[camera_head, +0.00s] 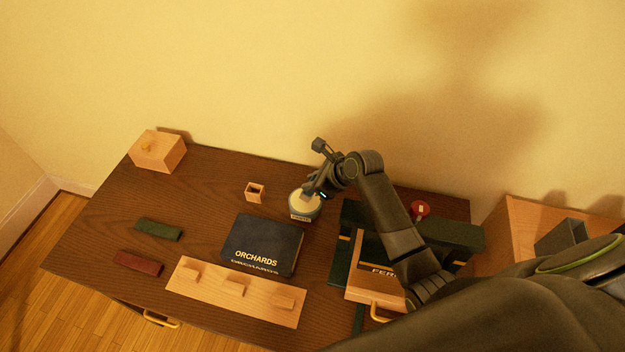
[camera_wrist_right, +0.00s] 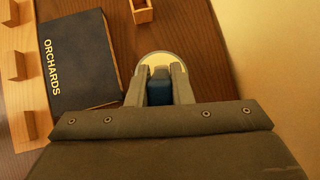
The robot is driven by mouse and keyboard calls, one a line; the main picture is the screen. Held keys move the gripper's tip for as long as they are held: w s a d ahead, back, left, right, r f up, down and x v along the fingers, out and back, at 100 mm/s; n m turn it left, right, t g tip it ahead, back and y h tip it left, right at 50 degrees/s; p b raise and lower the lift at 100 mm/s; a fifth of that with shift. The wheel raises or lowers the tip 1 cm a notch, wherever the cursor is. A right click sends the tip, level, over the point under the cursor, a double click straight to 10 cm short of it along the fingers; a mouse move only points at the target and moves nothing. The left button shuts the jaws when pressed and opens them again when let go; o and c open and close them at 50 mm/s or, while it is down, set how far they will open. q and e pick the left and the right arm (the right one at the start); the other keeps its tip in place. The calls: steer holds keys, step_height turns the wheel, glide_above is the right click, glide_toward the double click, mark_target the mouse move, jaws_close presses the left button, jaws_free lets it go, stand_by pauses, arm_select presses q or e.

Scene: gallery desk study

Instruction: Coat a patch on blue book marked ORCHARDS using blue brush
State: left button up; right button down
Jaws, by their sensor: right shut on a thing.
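The dark blue book marked ORCHARDS (camera_head: 262,243) lies flat on the desk; it also shows at the left of the right wrist view (camera_wrist_right: 78,60). My right gripper (camera_head: 312,190) is over the round pot (camera_head: 304,209), which has pale contents and a label on its front. In the right wrist view my right gripper (camera_wrist_right: 159,88) is shut on the blue brush (camera_wrist_right: 160,89), with the pot's pale round top (camera_wrist_right: 150,60) just beyond it. The brush's tip is hidden, so I cannot tell whether it touches the contents. My left gripper is not in view.
A wooden board with pegs (camera_head: 236,290) lies in front of the book. Green (camera_head: 158,229) and red (camera_head: 138,263) bars lie to the left. A small open wooden box (camera_head: 255,191) stands behind the book. A dark green press-like frame (camera_head: 348,220) stands at right.

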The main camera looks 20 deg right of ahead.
steer(key=shift+f+p, duration=0.15)
steer(key=shift+p, duration=0.3)
stand_by(1.6)
step_height(320, 180, up, 5)
steer(key=p, duration=0.6)
steer(key=shift+p, duration=0.35)
step_height(320, 180, up, 2)
steer(key=shift+r+p, duration=0.15)
steer(key=shift+p, duration=0.85)
